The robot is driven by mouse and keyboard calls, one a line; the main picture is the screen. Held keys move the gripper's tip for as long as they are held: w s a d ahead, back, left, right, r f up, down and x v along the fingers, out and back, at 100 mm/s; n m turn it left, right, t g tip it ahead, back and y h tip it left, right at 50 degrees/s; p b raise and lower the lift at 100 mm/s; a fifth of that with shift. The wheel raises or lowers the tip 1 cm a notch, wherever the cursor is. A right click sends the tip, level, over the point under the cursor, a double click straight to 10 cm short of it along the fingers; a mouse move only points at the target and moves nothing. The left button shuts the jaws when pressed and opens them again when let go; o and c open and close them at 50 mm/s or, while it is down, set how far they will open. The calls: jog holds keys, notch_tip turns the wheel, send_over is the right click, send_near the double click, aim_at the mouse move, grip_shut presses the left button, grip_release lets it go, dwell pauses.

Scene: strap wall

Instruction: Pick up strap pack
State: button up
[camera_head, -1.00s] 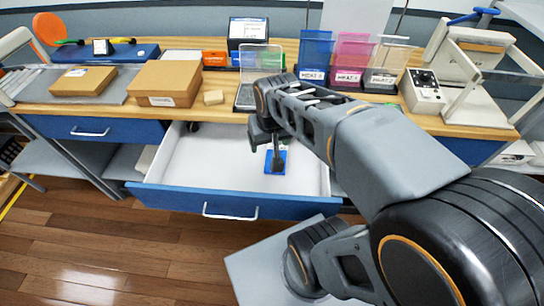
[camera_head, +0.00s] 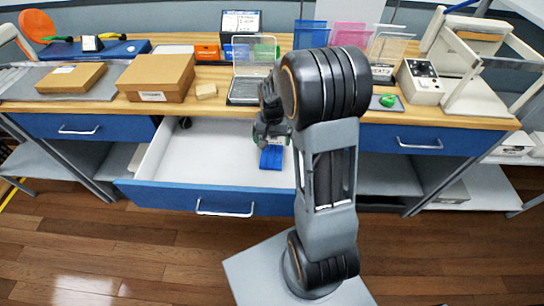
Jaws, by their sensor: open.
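A small flat blue pack (camera_head: 271,158), which I take to be the strap pack, shows inside the open white-lined drawer (camera_head: 205,160), toward its right side. My gripper (camera_head: 271,146) is open over the upper end of the pack and partly covers it. Its fingertips are small and dark here, so I cannot tell whether they touch the pack. My arm stands in front of the drawer's right end and hides it.
The drawer's blue front (camera_head: 215,198) juts out over the wooden floor. On the worktop stand cardboard boxes (camera_head: 157,76), a clear-lidded case (camera_head: 252,72), coloured bins (camera_head: 349,36) and a control box (camera_head: 419,82). A green object (camera_head: 388,100) lies near the right drawer.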

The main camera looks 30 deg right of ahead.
aim_at(272, 154)
jog(key=shift+f, duration=4.05)
jog(key=c, duration=0.6)
